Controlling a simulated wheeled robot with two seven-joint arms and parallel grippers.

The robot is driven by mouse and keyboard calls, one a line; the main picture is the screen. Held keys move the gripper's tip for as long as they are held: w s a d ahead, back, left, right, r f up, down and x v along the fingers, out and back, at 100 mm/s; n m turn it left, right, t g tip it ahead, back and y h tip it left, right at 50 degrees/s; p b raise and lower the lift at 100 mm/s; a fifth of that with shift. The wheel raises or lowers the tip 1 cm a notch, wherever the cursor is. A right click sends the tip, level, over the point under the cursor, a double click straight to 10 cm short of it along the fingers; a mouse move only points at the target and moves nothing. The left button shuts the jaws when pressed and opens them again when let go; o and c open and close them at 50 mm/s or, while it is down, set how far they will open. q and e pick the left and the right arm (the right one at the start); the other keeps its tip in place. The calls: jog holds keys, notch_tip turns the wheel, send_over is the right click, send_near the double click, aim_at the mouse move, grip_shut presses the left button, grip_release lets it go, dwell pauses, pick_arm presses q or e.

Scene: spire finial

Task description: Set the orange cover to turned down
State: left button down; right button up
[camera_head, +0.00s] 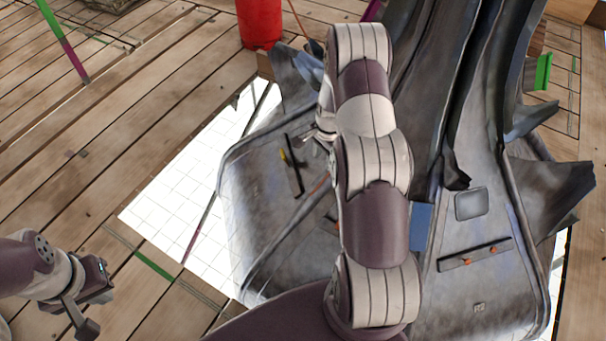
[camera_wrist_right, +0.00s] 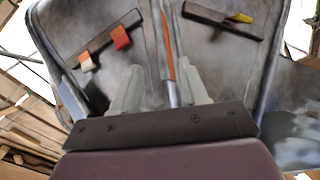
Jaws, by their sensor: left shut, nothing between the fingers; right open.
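In the right wrist view, a dark bar (camera_wrist_right: 105,40) on the grey panel carries an orange cover (camera_wrist_right: 86,62) and a redder orange cover (camera_wrist_right: 121,38), both above and left of my fingers. I cannot tell for sure which one is the task's cover or how it is turned. My right gripper (camera_wrist_right: 160,82) is open, its pale fingers apart, with an orange strip (camera_wrist_right: 168,60) beyond and between them. In the head view my right arm hides most of that bar. My left gripper (camera_head: 88,328) is shut and empty at the lower left, far from the panels.
A second bar (camera_head: 294,165) holds a yellow cover (camera_head: 284,156), also in the right wrist view (camera_wrist_right: 240,17). Another bar (camera_head: 475,255) on the right panel has small orange parts. A red bucket (camera_head: 260,22) stands behind on the planks. White tiled ground shows through a gap at left.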

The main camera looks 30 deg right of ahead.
aim_at(321, 176)
jog(key=f, duration=0.4)
jog(key=f+b, duration=0.1)
jog(key=f, duration=0.3)
jog(key=w+f+b, duration=0.1)
jog(key=f, duration=0.3)
grip_shut()
